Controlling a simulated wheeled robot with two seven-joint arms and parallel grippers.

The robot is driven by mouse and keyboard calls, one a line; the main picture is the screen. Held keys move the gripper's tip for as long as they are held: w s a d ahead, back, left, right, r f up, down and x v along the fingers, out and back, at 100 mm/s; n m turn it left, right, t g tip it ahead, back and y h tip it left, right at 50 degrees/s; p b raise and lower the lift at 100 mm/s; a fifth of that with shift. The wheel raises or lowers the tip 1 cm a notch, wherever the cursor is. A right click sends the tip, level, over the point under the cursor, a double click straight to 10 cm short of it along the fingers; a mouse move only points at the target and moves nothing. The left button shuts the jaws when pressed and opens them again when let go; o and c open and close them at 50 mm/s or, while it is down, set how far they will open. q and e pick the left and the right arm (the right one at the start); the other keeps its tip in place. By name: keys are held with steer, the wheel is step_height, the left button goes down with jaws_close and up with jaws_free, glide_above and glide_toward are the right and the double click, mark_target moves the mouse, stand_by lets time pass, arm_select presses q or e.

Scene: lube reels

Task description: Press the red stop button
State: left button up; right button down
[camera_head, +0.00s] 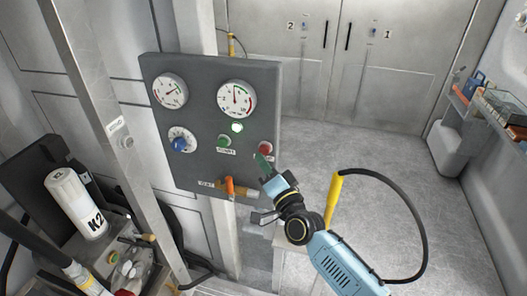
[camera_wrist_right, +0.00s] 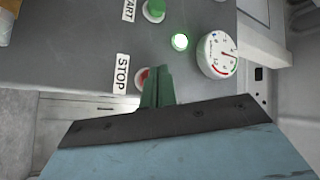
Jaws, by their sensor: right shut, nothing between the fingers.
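The red stop button (camera_head: 265,148) is at the lower right of a dark grey control panel (camera_head: 205,72). In the right wrist view the button (camera_wrist_right: 143,77) is partly hidden behind my green fingers, beside a white STOP label (camera_wrist_right: 122,74). My right gripper (camera_head: 262,160) is shut and empty, with its fingertips at or just in front of the button's lower edge. It also shows in the right wrist view (camera_wrist_right: 158,74). I cannot tell whether the fingertips touch the button. My left gripper is not in view.
A green start button (camera_head: 224,141), a lit green lamp (camera_head: 237,127), a blue knob (camera_head: 180,142) and two gauges share the panel. An orange-handled valve (camera_head: 230,187) sits below. A metal post (camera_head: 115,120) stands at left. The floor at right is clear.

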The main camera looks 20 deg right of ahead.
steer(key=shift+w, duration=0.1)
steer(key=shift+w+d, duration=0.25)
steer(key=shift+w, duration=0.05)
steer(key=shift+w+d+b, duration=0.3)
steer(key=shift+w+b, duration=0.05)
steer(key=shift+b, duration=0.1)
stand_by(0.8)
steer(key=shift+s+a, duration=0.1)
stand_by(0.3)
steer(key=shift+s+a+p, duration=0.45)
steer(key=shift+s+p, duration=0.1)
steer(key=shift+s, duration=0.1)
steer(key=shift+s+a+p, duration=0.6)
steer(key=shift+s+a, duration=0.1)
steer(key=shift+s, duration=0.35)
steer(key=shift+s+a+p, duration=0.6)
steer(key=shift+s+a, duration=0.1)
steer(key=shift+s, duration=0.35)
